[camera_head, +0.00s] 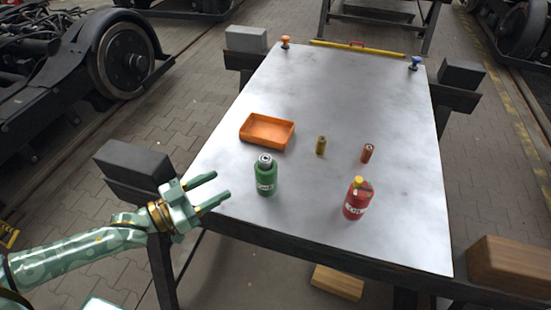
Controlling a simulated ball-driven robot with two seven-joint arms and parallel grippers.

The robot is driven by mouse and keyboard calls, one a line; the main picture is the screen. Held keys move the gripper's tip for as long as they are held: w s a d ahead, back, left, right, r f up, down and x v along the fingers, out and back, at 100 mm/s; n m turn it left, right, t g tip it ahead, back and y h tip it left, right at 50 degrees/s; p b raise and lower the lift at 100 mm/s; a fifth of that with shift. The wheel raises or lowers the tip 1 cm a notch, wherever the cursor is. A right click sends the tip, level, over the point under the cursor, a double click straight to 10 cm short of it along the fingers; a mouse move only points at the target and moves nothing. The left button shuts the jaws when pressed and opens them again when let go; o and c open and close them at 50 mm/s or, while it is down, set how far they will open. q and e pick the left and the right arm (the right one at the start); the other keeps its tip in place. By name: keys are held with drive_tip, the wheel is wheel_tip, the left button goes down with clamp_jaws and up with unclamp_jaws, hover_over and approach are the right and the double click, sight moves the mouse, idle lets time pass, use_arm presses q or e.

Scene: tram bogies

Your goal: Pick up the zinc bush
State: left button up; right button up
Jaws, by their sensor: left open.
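Two small upright bushes stand on the grey metal table (330,85): a brass-yellow bush (321,145) near the middle and a copper-red bush (367,153) to its right. I see no plainly grey, zinc-coloured bush. My left gripper (221,186) is open and empty at the table's left front edge, its two fingers pointing right. It is left of both bushes and well apart from them. My right gripper is not in view.
A green bottle (265,178) stands between my left gripper and the bushes. A red oil can (357,199) stands in front of the copper-red bush. An orange tray (267,132) lies behind the bottle. The table's far half is mostly clear.

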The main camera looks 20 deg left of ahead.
sight(260, 163)
use_arm(q)
drive_tip(key=b+x, duration=0.1)
drive_tip(key=x, duration=0.7)
drive_tip(key=shift+w+d+f+b, duration=0.15)
drive_tip(key=shift+w+d+b, duration=0.05)
drive_tip(key=shift+w+b, duration=0.2)
drive_tip(key=shift+w+d, duration=0.15)
drive_tip(key=shift+w, duration=0.05)
drive_tip(key=b+x, duration=0.1)
drive_tip(key=x, duration=0.4)
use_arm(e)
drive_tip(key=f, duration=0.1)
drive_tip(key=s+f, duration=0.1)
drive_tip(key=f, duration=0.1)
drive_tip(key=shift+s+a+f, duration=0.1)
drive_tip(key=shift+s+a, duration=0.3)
use_arm(q)
drive_tip(key=c, duration=1.1)
